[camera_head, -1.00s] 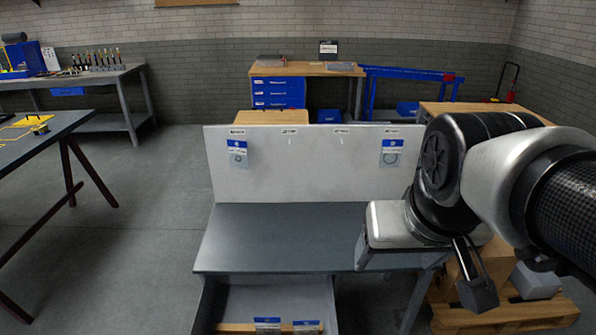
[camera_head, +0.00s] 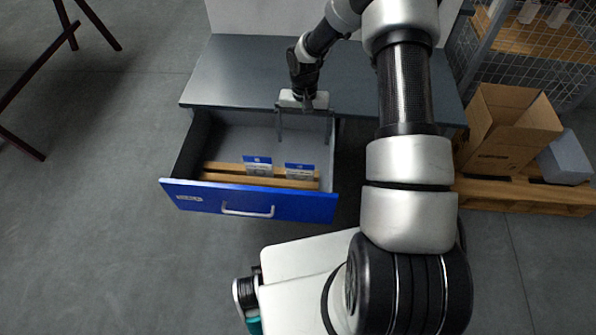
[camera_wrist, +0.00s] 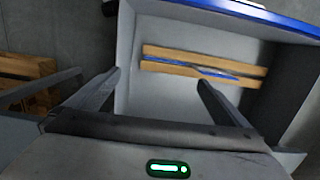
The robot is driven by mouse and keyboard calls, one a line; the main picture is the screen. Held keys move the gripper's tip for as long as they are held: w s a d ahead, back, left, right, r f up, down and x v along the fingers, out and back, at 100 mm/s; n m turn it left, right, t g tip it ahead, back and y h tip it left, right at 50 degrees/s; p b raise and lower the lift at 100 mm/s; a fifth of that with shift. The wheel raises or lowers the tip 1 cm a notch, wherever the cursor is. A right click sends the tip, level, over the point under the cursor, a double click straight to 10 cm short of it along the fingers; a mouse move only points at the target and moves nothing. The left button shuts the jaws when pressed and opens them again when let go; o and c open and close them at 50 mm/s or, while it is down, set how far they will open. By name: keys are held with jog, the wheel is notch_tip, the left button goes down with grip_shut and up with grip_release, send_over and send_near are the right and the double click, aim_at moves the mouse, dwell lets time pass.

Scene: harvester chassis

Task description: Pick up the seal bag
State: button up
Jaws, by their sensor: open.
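Two small bags with blue header cards, the left bag (camera_head: 257,166) and the right bag (camera_head: 299,171), stand upright side by side at the wooden rack (camera_head: 222,168) inside the open drawer (camera_head: 250,200). Their labels are too small to read, so I cannot tell which is the seal bag. In the wrist view, thin blue and white edges (camera_wrist: 180,69) show between the rack's slats. My gripper (camera_head: 304,138) is open and empty over the back right of the drawer, behind the bags and apart from them. Its spread fingers (camera_wrist: 158,82) show in the wrist view.
The grey bench top (camera_head: 240,75) lies behind the drawer. The blue drawer front (camera_head: 190,199) has a light handle. An open cardboard box (camera_head: 505,130) sits on a pallet at right. The drawer's back floor is clear.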

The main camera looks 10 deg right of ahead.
jog(key=b, duration=0.3)
send_over(300, 177)
jog(key=f, duration=1.5)
jog(key=shift+d, duration=0.3)
jog(key=shift+a+f+b, duration=0.15)
jog(key=shift+f+b, duration=0.25)
jog(key=shift+f, duration=0.95)
jog(key=shift+a+f+b, duration=0.15)
jog(key=shift+f+b, duration=0.2)
jog(key=shift+f, duration=0.95)
jog(key=c, duration=1.1)
